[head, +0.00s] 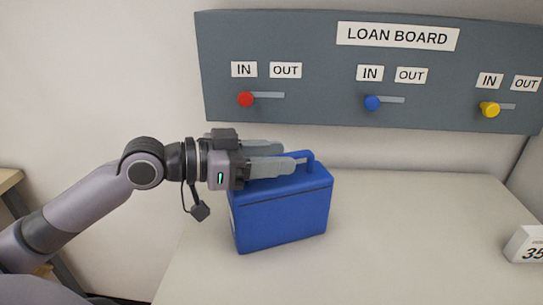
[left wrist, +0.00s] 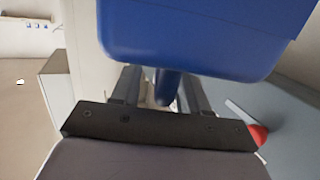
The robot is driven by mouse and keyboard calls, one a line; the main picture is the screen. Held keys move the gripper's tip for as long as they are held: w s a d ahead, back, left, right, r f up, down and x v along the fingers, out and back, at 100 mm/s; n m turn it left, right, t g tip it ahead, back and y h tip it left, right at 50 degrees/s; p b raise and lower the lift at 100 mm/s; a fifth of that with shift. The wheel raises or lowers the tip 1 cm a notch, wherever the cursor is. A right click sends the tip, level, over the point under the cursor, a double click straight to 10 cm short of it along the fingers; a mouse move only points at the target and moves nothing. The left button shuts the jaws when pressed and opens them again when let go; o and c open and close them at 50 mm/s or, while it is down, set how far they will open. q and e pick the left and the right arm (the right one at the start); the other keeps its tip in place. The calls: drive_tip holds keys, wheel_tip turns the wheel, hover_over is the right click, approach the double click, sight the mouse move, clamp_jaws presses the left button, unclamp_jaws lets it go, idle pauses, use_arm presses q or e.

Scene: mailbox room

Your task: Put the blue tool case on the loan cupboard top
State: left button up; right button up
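The blue tool case (head: 283,212) stands upright on the white cupboard top (head: 400,235), below the loan board. Its blue handle (head: 309,160) is on its upper side. My left gripper (head: 290,158) reaches in from the left just over the case, with its fingers on either side of the handle. In the left wrist view the case (left wrist: 200,35) fills the upper part. There the handle (left wrist: 167,88) lies between the two spread fingers (left wrist: 160,90), with a gap visible beside it. My right gripper is not in view.
The loan board (head: 320,50) on the wall carries red (head: 246,99), blue (head: 372,103) and yellow (head: 489,109) knobs. A white numbered block (head: 526,245) sits at the right edge. The top between it and the case is clear.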

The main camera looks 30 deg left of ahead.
use_arm(q)
drive_tip(key=shift+b+v, duration=0.5)
drive_tip(key=shift+v, duration=0.45)
drive_tip(key=shift+b+v, duration=0.9)
drive_tip(key=shift+v, duration=1.05)
drive_tip(key=b+v, duration=0.1)
drive_tip(key=v, duration=0.5)
drive_tip(key=shift+s+r, duration=0.1)
